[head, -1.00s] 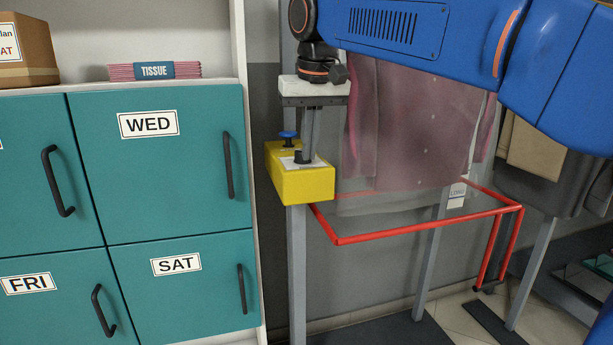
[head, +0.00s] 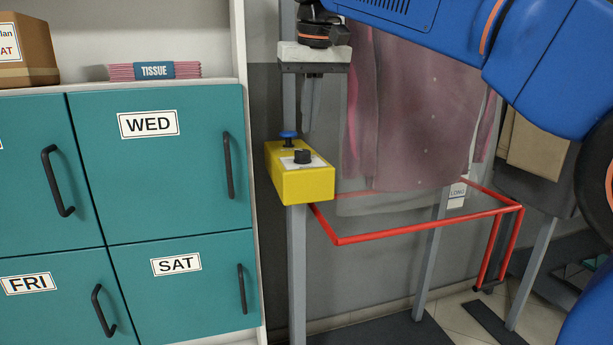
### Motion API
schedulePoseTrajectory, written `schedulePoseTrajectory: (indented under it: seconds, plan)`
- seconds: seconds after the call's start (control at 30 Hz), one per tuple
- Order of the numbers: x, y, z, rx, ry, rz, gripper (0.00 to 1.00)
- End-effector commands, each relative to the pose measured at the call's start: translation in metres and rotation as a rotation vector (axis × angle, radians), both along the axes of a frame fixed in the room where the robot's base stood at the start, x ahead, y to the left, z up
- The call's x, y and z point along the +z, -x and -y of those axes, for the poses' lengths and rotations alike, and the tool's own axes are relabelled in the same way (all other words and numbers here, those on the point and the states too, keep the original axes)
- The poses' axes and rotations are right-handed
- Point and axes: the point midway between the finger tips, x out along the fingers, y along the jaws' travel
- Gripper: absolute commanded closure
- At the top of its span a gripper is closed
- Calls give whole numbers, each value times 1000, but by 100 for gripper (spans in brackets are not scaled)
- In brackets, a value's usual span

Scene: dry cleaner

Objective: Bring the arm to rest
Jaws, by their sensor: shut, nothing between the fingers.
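My gripper (head: 311,112) points down in the upper middle of the head view, its grey fingers shut with nothing between them. It is apart from and above the yellow control box (head: 303,186). The box has a blue button (head: 288,135) and a black knob (head: 303,157) on its top, on a white plate. My blue arm reaches in from the upper right.
A red rail frame (head: 415,228) juts out to the right of the box. A bagged maroon garment (head: 415,120) hangs behind my arm. Teal lockers (head: 160,215) with black handles stand at the left, with a tissue pack (head: 154,70) on top.

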Motion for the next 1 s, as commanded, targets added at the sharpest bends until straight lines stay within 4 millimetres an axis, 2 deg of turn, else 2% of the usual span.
schedulePoseTrajectory:
  seconds: [0.17,0.27,0.37,0.5,0.67,0.87,1.0]
  plan:
    - [-3,3,8,-6,-2,4,100]
    - [-12,9,29,-19,-4,9,100]
    - [-28,21,59,-37,-9,18,100]
    - [-58,43,103,-66,-15,36,100]
    - [-98,74,148,-99,-21,56,100]
    - [-157,119,197,-144,-25,82,100]
    - [-204,153,226,-176,-28,102,100]
